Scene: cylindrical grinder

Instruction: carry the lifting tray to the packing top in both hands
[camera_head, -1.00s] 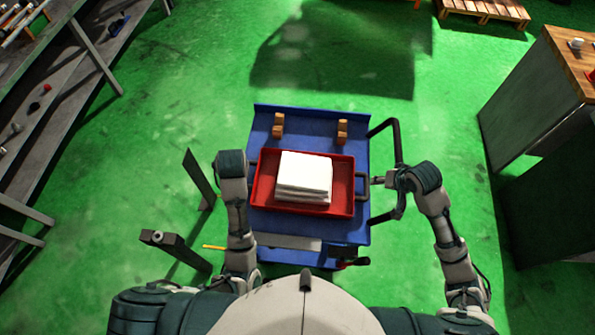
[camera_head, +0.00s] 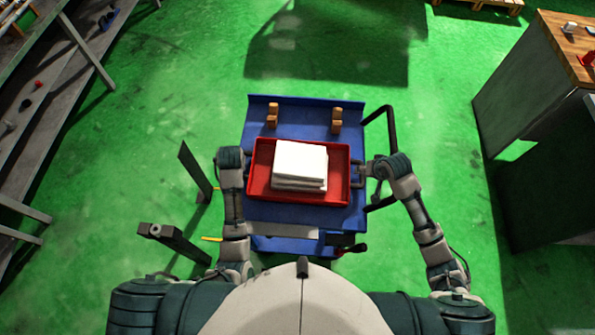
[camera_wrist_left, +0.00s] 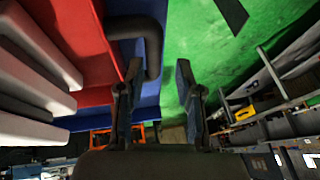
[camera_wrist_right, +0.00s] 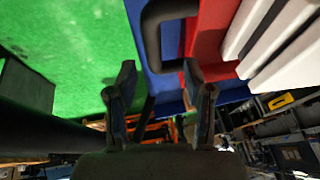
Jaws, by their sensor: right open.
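The red lifting tray (camera_head: 341,190) rests on the blue cart top (camera_head: 300,112), holding a stack of white slabs (camera_head: 300,165). It has a dark handle at each end. My left gripper (camera_wrist_left: 157,88) is open, with the left handle (camera_wrist_left: 152,62) ahead of its fingers, roughly in line with the gap. My right gripper (camera_wrist_right: 158,85) is open, with the right handle (camera_wrist_right: 151,45) in front of its gap. Whether either handle lies fully between the fingers is unclear. A wood-topped cabinet (camera_head: 560,42) stands at the right; I cannot tell whether it is the packing top.
Wooden blocks (camera_head: 336,120) stand at the far side of the cart top. The cart's black push bar (camera_head: 389,130) is at its right. A dark post (camera_head: 195,170) and a grey beam (camera_head: 170,236) stand left of the cart. Shelving (camera_head: 50,115) lines the left. Green floor lies clear between cart and cabinet.

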